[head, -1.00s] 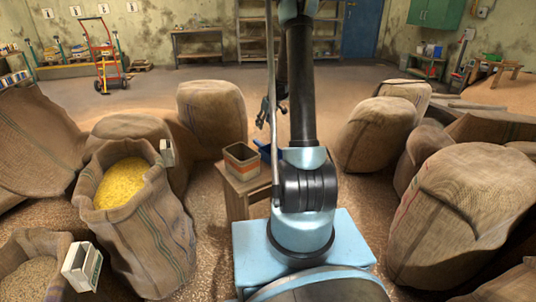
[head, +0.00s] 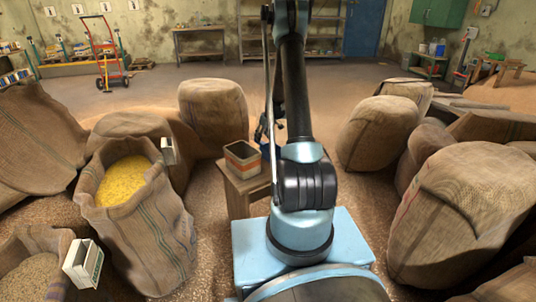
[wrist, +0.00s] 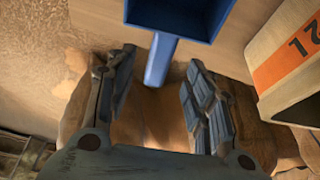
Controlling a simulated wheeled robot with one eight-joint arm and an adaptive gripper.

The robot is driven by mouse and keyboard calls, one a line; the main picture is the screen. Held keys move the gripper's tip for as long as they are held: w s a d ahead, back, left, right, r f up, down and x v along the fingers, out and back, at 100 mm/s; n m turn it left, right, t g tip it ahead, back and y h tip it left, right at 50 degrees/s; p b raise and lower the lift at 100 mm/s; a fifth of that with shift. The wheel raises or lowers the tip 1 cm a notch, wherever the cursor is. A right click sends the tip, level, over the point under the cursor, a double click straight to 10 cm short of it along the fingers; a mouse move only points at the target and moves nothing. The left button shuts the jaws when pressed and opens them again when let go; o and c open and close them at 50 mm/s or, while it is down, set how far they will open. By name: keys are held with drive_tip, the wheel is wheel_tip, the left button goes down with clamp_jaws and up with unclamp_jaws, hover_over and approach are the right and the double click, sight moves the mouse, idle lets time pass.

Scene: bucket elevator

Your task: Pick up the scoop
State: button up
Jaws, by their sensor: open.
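The blue scoop (wrist: 178,22) lies on a small wooden stand (wrist: 215,55), beside the tin. Its handle (wrist: 160,60) points down the wrist view towards my gripper (wrist: 160,88). My gripper is open, with one dark finger on each side of the handle's end. The handle end reaches between the fingertips, and neither finger visibly touches it. The head view shows my gripper (head: 262,132) just behind the tin, partly covered by my arm. The scoop is hidden or too unclear to make out there.
A tin with an orange band (head: 242,158) stands on the wooden stand (head: 247,195), close to the right finger in the wrist view. A sack of yellow grain (head: 125,182) stands left. Full sacks (head: 458,215) stand right. Open floor lies behind.

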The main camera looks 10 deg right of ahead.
sight(262, 141)
drive_tip(key=shift+s+d+x, duration=0.1)
drive_tip(key=shift+s+x, duration=0.05)
drive_tip(key=shift+x, duration=0.8)
drive_tip(key=shift+s+d+x, duration=0.1)
drive_tip(key=shift+x, duration=1.75)
clamp_jaws()
